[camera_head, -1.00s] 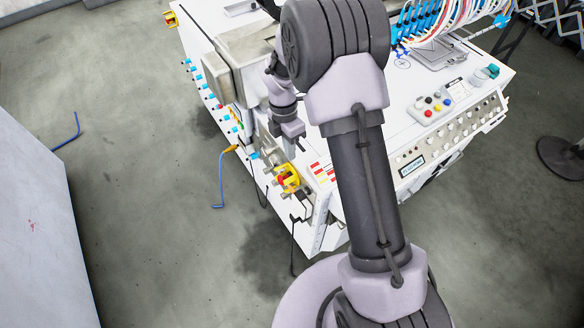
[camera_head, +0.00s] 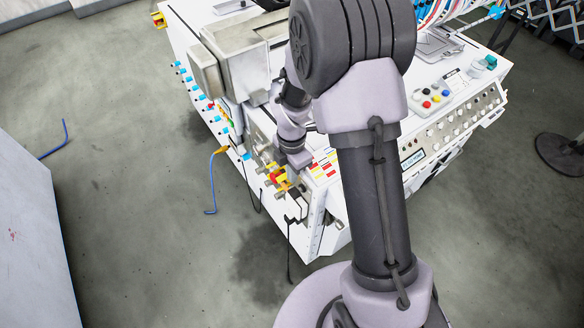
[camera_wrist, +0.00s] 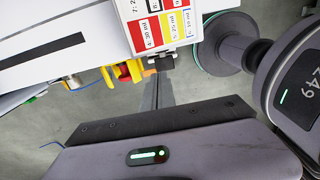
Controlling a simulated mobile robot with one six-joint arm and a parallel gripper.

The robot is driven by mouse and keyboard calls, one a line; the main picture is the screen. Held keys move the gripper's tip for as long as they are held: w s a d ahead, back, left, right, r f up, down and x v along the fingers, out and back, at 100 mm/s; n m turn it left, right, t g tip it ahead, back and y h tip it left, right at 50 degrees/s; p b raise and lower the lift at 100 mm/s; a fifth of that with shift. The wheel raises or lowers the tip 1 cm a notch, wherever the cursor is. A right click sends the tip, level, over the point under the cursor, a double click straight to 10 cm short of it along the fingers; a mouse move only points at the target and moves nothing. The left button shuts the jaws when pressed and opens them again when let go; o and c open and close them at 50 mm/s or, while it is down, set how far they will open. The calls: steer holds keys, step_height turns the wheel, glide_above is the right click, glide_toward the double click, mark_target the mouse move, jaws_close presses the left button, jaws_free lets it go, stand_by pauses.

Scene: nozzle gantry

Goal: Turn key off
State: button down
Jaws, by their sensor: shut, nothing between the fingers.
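A red-and-yellow rotary switch (camera_head: 277,178) sits on the near left end of the white machine (camera_head: 322,234). It also shows in the wrist view (camera_wrist: 126,71), left of centre and beyond my gripper. I cannot make out a separate key; small metal parts beside the switch are too small to tell. My gripper (camera_head: 294,163) is partly hidden by my own arm in the head view, just above and beside the switch. In the wrist view its narrow shut fingers (camera_wrist: 157,92) point toward the machine's edge, right of the switch. Contact cannot be told.
A label sheet (camera_wrist: 165,22) with red, yellow and white fields lies on the machine top. A button box (camera_head: 432,97) and a knob panel (camera_head: 465,122) are at the right. Blue-tipped fittings (camera_head: 195,91) line the left side. Open floor lies left.

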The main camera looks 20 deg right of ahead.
mark_target(292, 190)
step_height(292, 190, down, 6)
steer(key=shift+r+b, duration=0.1)
steer(key=shift+b, duration=0.95)
steer(key=shift+p, duration=0.65)
steer(key=shift+w+a+g+h+p, duration=0.1)
steer(key=shift+w+g+h+p, duration=0.2)
steer(key=shift+g+p, duration=0.75)
steer(key=shift+w+g+p, duration=0.15)
steer(key=shift+g+p, duration=0.2)
steer(key=shift+p, duration=0.75)
steer(key=shift+w+a+f+p, duration=0.25)
steer(key=shift+w+f+p, duration=0.3)
steer(key=shift+f, duration=0.35)
steer(key=shift+w+f, duration=0.1)
steer(key=shift+f, duration=0.1)
steer(key=shift+w+f, duration=0.15)
steer(key=shift+f, duration=0.2)
